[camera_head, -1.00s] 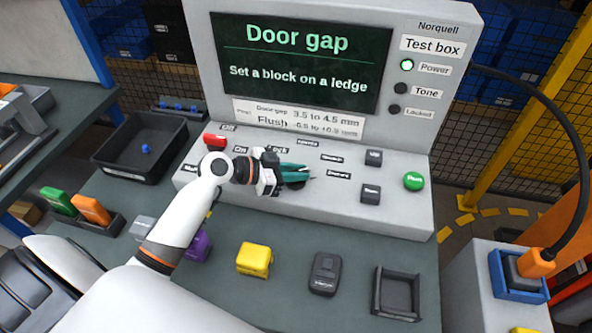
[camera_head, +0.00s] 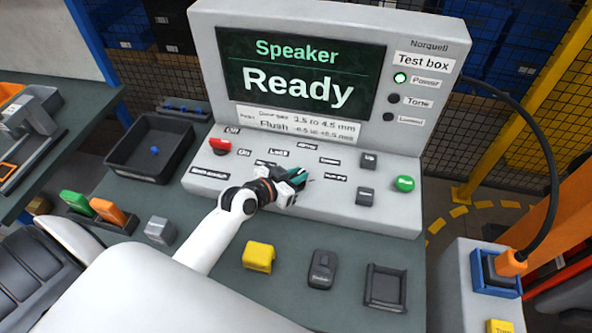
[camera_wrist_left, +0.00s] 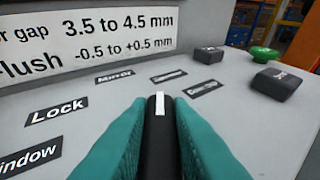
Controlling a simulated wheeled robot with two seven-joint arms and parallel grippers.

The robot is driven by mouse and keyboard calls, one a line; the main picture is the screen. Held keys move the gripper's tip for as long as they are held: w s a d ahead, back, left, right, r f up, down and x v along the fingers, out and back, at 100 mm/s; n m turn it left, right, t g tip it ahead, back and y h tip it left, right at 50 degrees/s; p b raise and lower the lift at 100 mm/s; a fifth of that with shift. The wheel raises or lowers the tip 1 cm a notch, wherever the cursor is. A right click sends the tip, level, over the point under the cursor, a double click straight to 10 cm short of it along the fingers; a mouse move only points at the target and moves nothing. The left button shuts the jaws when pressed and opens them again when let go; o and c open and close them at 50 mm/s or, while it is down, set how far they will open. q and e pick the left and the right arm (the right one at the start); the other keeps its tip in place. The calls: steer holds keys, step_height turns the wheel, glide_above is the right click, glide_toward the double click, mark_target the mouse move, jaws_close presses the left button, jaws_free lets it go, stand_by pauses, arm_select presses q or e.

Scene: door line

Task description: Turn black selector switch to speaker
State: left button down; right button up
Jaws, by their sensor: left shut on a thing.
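The black selector switch (camera_wrist_left: 160,140) shows in the left wrist view as a dark knob with a white pointer mark. My left gripper (camera_head: 298,178) has its teal fingers shut on it, one on each side. The white mark points away from the gripper, toward the gap between the Mirror label (camera_wrist_left: 115,76) and the small label (camera_wrist_left: 169,77) right of it, which is too blurred to read. In the head view the gripper largely hides the switch. The screen (camera_head: 300,78) of the test box reads "Speaker" and "Ready". My right gripper is not in view.
The sloped panel also holds a red control (camera_head: 219,146), a green button (camera_head: 404,183) and two dark square buttons (camera_head: 368,160). A yellow block (camera_head: 258,256), a dark handheld device (camera_head: 322,268) and a black tray (camera_head: 372,299) sit on the bench in front.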

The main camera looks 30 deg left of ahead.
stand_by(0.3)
arm_select(q)
steer(key=c, duration=1.3)
jaws_free()
steer(key=b+v, duration=0.1)
steer(key=v, duration=1.1)
steer(key=shift+b, duration=0.4)
steer(key=shift+f, duration=0.1)
